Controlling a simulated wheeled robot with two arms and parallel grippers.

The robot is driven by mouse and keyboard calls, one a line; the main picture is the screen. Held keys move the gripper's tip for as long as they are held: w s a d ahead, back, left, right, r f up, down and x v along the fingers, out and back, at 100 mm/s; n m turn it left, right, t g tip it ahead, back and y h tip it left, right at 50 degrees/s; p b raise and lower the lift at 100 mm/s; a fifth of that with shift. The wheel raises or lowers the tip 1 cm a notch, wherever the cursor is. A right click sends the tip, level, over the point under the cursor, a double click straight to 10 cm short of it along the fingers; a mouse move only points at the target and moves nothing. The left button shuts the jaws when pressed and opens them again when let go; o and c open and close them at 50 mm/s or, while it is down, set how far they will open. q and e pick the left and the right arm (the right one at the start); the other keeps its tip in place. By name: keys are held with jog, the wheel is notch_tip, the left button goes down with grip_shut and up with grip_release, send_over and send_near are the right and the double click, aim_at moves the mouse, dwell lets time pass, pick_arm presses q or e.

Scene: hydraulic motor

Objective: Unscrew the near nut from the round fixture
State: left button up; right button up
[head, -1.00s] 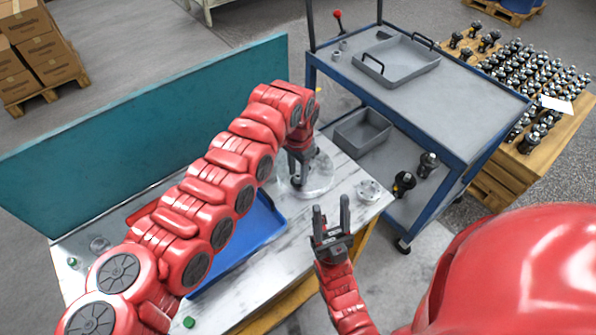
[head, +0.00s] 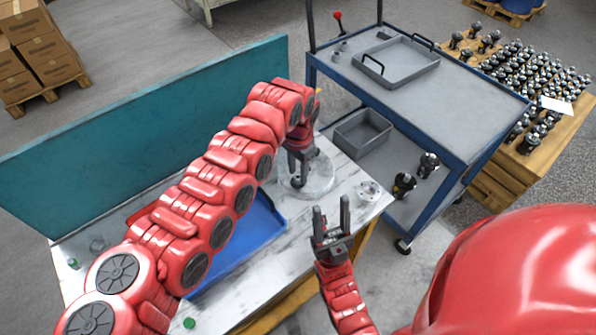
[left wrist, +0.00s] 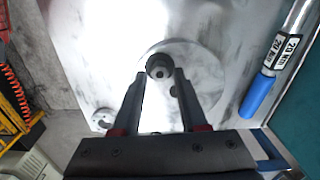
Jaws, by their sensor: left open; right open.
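The round fixture (head: 322,182) is a pale disc on the marble-look table. It also shows in the left wrist view (left wrist: 208,72). A dark round nut (left wrist: 158,66) sits on the disc, just beyond my left fingertips. My left gripper (head: 298,182) is over the disc, pointing down. In the left wrist view its two fingers (left wrist: 158,75) are apart, on either side of the nut's line, with nothing between them that I can see held. The arm partly hides the disc in the head view. My right gripper (head: 332,212) is open and empty, fingers up, in front of the table.
A small flanged part (head: 370,191) lies on the table right of the disc. A blue tray (head: 262,232) is partly behind my left arm. A blue-handled tool labelled 20 Nm (left wrist: 285,50) shows in the wrist view. A blue-framed cart (head: 440,110) stands behind to the right.

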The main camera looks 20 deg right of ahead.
aim_at(298, 177)
pick_arm(q)
jog(key=shift+r, duration=1.4)
jog(key=o, duration=0.6)
jog(key=shift+c, duration=0.2)
notch_tip(298, 177, up, 6)
jog(key=shift+f+p, duration=0.1)
jog(key=shift+p, duration=0.7)
